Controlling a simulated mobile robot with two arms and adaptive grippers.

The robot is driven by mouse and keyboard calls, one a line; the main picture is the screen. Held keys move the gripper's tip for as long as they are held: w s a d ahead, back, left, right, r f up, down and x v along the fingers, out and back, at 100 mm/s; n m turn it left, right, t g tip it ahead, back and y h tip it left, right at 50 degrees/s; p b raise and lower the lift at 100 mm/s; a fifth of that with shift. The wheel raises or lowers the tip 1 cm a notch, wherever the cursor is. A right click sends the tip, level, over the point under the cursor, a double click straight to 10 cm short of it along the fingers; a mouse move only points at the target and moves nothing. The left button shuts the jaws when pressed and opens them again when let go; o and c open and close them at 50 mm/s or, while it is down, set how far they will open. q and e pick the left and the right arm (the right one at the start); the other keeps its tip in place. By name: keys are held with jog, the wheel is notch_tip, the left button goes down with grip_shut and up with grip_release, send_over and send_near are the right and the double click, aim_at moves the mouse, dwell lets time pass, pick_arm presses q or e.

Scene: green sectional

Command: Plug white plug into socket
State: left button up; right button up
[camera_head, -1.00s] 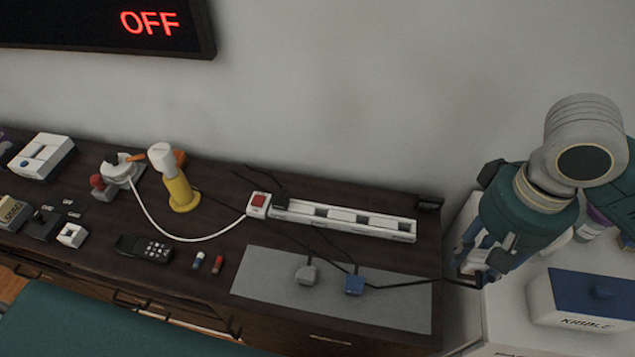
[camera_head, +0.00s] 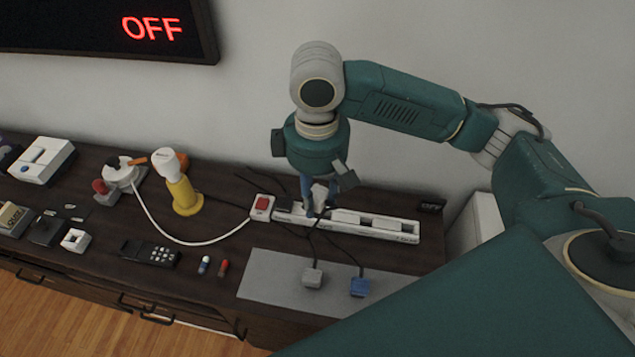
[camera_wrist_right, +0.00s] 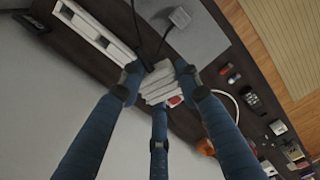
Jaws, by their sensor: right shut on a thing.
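My right gripper (camera_head: 318,212) is over the left part of the white power strip (camera_head: 404,238). Its fingers are shut on the white plug (camera_head: 320,193), which shows pale between them. In the right wrist view the white plug (camera_wrist_right: 158,82) sits between the blue fingers, with a dark cord running up from it. The strip (camera_wrist_right: 88,28) also shows at the upper left there. The fingers hide the plug's underside and the sockets below, so I cannot tell whether the plug touches the strip. My left gripper is out of view.
A grey plug (camera_head: 313,277) and a blue plug (camera_head: 360,287) with dark cords lie on the grey mat (camera_head: 270,283). A red switch (camera_head: 262,203) is at the strip's left end. A yellow-and-white object (camera_head: 183,193) stands farther left. The wall display (camera_head: 150,28) reads OFF.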

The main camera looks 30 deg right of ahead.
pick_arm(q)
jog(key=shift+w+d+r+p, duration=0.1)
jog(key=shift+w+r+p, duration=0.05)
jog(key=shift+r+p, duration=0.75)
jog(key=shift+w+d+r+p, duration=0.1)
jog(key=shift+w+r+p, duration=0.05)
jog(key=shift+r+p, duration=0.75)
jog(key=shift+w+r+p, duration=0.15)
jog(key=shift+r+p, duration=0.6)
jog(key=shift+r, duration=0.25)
pick_arm(e)
jog(key=w+d+f+n, duration=0.3)
jog(key=f+n, duration=0.3)
jog(key=n, duration=0.4)
jog(key=w+d+f+n, duration=0.4)
jog(key=w+f+n, duration=0.2)
jog(key=n, duration=0.5)
jog(key=shift+f+n, duration=0.2)
jog(key=shift+n, duration=0.1)
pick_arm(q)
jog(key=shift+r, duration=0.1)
pick_arm(e)
jog(key=shift+w, duration=0.1)
jog(key=shift+f+b, duration=1.3)
jog(key=shift+f, duration=1.55)
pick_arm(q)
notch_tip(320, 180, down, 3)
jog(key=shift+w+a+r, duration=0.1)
pick_arm(e)
jog(key=shift+f, duration=0.1)
